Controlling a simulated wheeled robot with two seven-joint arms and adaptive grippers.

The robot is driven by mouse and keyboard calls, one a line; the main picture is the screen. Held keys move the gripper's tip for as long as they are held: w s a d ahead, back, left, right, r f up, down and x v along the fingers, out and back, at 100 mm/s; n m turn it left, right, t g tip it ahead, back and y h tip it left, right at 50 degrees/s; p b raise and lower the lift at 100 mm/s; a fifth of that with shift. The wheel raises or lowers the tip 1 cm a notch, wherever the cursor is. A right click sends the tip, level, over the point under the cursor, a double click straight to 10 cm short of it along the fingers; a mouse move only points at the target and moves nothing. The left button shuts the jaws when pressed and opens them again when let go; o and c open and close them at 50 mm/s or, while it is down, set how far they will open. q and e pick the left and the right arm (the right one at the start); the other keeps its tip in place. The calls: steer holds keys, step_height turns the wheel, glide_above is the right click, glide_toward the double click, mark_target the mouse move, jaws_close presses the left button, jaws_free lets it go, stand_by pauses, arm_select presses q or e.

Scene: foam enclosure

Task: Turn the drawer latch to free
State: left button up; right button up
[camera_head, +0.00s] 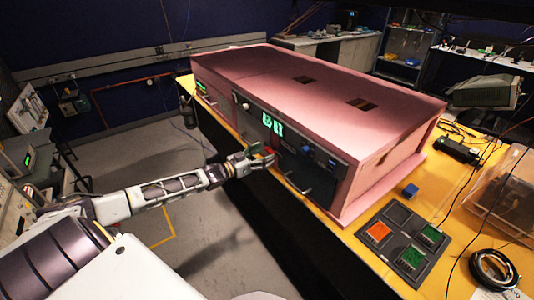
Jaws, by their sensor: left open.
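The pink foam enclosure (345,82) stands on the yellow table, with a dark front panel. A dark drawer front (310,178) with a handle sits low in the panel's right part. Small blue parts (308,150) show above the drawer; I cannot tell for sure which part is the latch or how it is turned. My left gripper (262,156) is open at the panel's lower edge, left of the drawer. A small red part (271,150) shows by its fingertips; whether they touch it is unclear. My right gripper is out of view.
Open floor lies left of the table.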

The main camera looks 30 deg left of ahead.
mark_target(271, 151)
arm_select(q)
steer(key=shift+x, duration=1.1)
steer(key=shift+c, duration=0.2)
steer(key=c, duration=1)
